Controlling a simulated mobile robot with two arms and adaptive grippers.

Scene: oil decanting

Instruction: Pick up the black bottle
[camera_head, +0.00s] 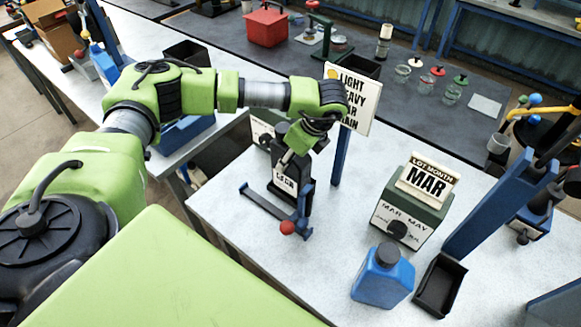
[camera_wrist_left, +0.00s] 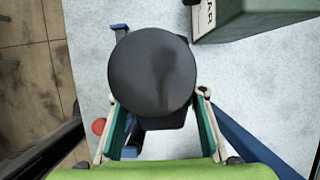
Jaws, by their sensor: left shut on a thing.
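The black bottle (camera_head: 296,212) is upright at the near-left part of the pale table, beside a blue bracket with a red ball (camera_head: 288,228). It carries a white label, partly readable. My left gripper (camera_head: 292,158) reaches down over its top from above and is shut on it. In the left wrist view the round black cap (camera_wrist_left: 152,70) fills the space between the two fingers, and the bottle body below is mostly hidden. I cannot tell whether its base touches the table. My right gripper is not in view.
A blue bottle with a dark cap (camera_head: 384,275) and an empty black tray (camera_head: 440,284) stand at the front right. A green box with a MAR sign (camera_head: 415,205) is behind them. A white sign on a blue post (camera_head: 339,158) stands close behind my gripper.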

